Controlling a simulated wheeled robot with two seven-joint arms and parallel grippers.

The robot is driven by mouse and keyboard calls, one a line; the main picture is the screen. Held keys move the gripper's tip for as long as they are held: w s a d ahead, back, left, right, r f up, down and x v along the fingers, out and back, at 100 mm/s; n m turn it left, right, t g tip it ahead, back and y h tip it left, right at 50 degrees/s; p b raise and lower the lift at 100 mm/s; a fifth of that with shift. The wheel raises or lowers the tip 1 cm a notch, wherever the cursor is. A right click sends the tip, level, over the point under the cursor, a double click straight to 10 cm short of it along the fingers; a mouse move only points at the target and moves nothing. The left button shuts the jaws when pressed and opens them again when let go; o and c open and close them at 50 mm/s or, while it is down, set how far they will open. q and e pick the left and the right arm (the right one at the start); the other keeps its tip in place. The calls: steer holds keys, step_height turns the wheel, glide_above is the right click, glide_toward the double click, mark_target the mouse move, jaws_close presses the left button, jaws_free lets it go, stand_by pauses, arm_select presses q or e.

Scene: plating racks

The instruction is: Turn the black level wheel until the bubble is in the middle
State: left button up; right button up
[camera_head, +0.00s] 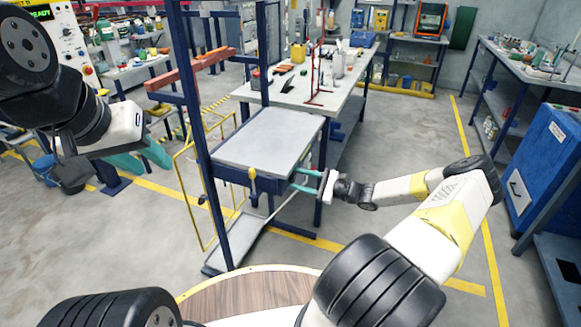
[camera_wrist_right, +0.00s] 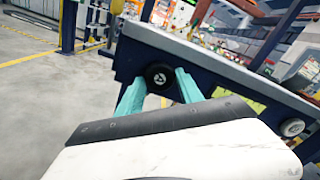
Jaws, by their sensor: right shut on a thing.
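The black level wheel (camera_wrist_right: 160,75) is on the dark blue side of the grey-topped table (camera_head: 268,139), in the right wrist view. The two teal fingers of my right gripper (camera_wrist_right: 158,90) are on either side of it, shut on it. In the head view my right gripper (camera_head: 306,181) is at the table's near right corner, where the wheel is hard to make out. No bubble can be made out in either view. My left gripper (camera_head: 142,158) is at the left, away from the table, with its teal fingers apart and empty.
A blue upright post (camera_head: 205,150) stands at the table's left. A cluttered workbench (camera_head: 310,88) stands behind. The floor (camera_head: 410,140) at the right is clear.

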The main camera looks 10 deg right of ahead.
steer(key=o, duration=1.1)
steer(key=v, duration=0.8)
steer(key=shift+a, duration=0.15)
